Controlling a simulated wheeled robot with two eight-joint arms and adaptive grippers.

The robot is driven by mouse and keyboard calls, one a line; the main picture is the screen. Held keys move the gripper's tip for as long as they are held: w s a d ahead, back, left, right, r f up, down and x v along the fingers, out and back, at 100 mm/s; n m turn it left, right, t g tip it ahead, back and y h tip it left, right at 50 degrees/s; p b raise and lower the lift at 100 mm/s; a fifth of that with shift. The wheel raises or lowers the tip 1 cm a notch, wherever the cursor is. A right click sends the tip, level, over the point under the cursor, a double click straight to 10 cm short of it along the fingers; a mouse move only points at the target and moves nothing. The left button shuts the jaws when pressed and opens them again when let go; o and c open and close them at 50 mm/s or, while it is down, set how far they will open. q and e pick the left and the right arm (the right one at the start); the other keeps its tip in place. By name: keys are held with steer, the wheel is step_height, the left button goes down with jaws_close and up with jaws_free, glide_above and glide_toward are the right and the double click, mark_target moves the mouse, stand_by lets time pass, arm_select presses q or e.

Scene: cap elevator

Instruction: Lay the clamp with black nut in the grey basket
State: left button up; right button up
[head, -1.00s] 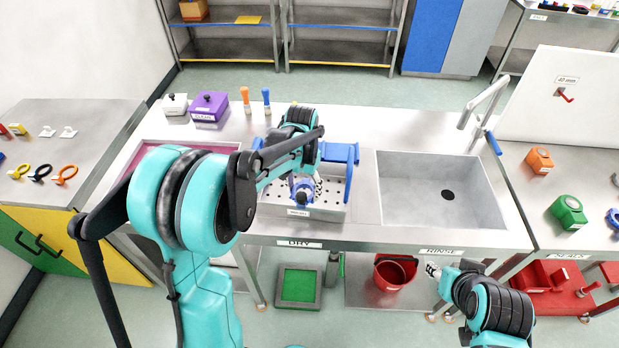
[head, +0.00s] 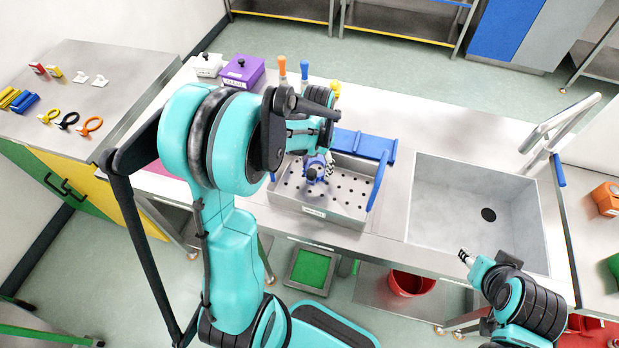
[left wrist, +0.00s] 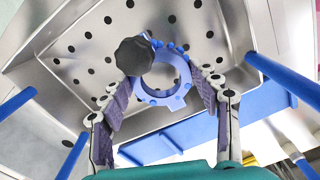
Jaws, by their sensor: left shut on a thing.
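The clamp is a blue ring (left wrist: 180,70) with a black knobbed nut (left wrist: 134,55). My left gripper (left wrist: 165,88) is shut on it, with a purple-padded finger on each side of the ring in the left wrist view. In the head view the clamp (head: 316,174) and left gripper (head: 318,163) are over the grey basket (head: 345,216), inside its outline. The basket is metal with a perforated floor and blue handles; its floor (left wrist: 75,65) shows behind the clamp. I cannot tell whether the clamp touches the floor. My right gripper (head: 465,257) is near the sink's front edge, its fingers too small to judge.
An empty sink (head: 460,225) lies right of the basket. A purple box (head: 243,72), a white box (head: 208,65) and orange and blue-handled tools stand at the counter's back left. Several rings (head: 68,120) lie on the left table. The basket's blue handle (head: 381,180) rises at its right.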

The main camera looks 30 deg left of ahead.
arm_select(q)
steer(key=shift+s+a+f, duration=0.8)
steer(key=shift+a+f, duration=0.05)
steer(key=shift+a, duration=0.05)
steer(key=shift+f+b, duration=0.75)
steer(key=shift+f, duration=1.2)
steer(key=shift+f, duration=0.1)
steer(key=o, duration=1.3)
steer(key=shift+o, duration=0.2)
